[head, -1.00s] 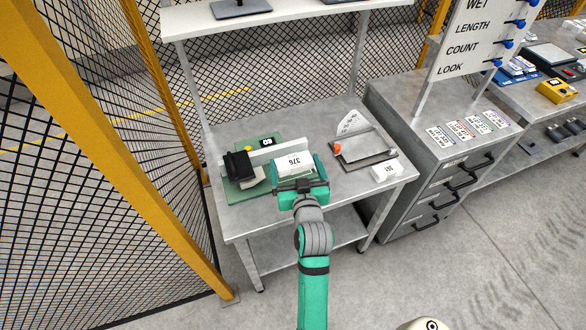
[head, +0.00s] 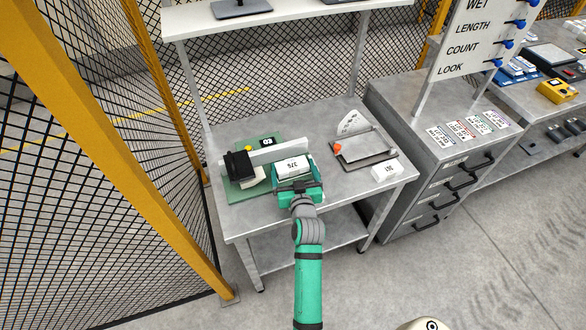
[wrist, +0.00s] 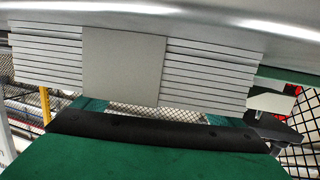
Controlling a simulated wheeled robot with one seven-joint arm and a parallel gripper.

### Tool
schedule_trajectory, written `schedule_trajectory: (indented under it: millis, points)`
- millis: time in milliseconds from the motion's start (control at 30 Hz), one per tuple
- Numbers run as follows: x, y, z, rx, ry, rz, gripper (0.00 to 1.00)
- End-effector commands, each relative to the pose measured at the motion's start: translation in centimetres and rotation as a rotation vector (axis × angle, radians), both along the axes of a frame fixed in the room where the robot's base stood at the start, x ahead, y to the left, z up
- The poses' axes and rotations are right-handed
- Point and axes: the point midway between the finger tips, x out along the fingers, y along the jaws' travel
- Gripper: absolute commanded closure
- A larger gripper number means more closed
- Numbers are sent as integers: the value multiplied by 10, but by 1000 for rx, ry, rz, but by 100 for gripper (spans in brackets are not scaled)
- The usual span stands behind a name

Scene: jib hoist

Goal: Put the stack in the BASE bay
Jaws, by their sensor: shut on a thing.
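My gripper (head: 297,184) is teal with dark jaw parts and is shut on a white stack (head: 292,166) with the number 376 on it. The stack is over the right part of the green base (head: 240,192) on the bench, beside the grey upright bar (head: 281,154). In the wrist view the stack (wrist: 45,50) shows as several thin pale layers, with a plain grey block (wrist: 124,67) across its middle. I cannot tell whether the stack touches the base. No bay marked BASE can be read.
A black clamp-like block (head: 238,164) stands left on the green base. Right of the stack are a grey plate with a dial (head: 362,148) and a small white block (head: 385,174). A grey drawer cabinet (head: 430,165) stands right, a mesh fence (head: 110,200) left.

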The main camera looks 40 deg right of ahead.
Motion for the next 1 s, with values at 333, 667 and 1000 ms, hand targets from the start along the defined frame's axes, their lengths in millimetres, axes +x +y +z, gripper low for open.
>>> schedule_trajectory:
  millis: [333, 667, 1000]
  points:
    - [-1, -2, -3, 0, 1, -3, 0]
    - [-6, 4, -3, 0, 1, 2, 0]
    - [-56, 32, 7, 0, 2, 0, 0]
